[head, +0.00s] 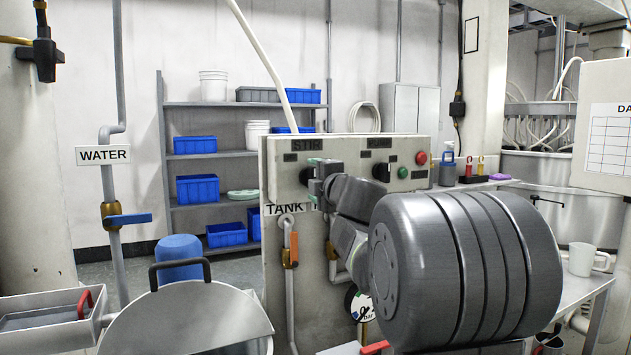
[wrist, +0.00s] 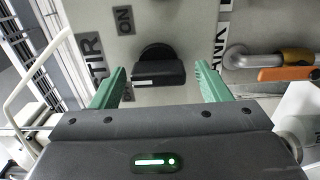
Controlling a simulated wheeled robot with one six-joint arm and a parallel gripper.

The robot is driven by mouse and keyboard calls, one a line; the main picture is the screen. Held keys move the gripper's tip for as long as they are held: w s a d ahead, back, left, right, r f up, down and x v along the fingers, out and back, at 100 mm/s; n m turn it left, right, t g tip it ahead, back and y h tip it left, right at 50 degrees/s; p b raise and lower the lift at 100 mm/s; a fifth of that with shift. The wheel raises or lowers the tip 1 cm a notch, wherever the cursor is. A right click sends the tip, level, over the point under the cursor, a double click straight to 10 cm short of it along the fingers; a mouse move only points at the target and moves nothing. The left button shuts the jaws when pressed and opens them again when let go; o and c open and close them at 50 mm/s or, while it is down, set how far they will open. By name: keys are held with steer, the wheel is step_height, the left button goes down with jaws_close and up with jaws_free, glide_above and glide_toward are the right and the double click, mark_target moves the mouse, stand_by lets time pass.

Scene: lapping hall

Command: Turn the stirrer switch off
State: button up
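The stirrer switch (wrist: 157,73) is a black rotary knob on the grey control panel (wrist: 205,15), under the STIR label (head: 306,144). In the wrist view its bar lies level across the picture, with a pale mark on its near edge. An ON label (wrist: 124,20) sits to its upper left. My gripper (wrist: 160,67) is open, with one green finger on each side of the knob and a gap on both sides. In the head view my gripper (head: 314,180) is at the panel and hides most of the switch.
Another black knob (head: 381,172), a green button (head: 403,172) and a red button (head: 421,158) are on the panel to the right. An orange-handled valve (head: 291,249) is below, also seen in the wrist view (wrist: 288,73).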

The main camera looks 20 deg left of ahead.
steer(key=shift+d+r, duration=0.1)
steer(key=p+v, duration=0.1)
steer(key=v, duration=1.2)
steer(key=shift+s+d, duration=0.2)
steer(key=shift+s, duration=0.1)
steer(key=shift+w+a, duration=0.1)
steer(key=b+x, duration=0.1)
steer(key=x, duration=1.2)
steer(key=shift+w+a, duration=0.2)
steer(key=shift+w, duration=0.05)
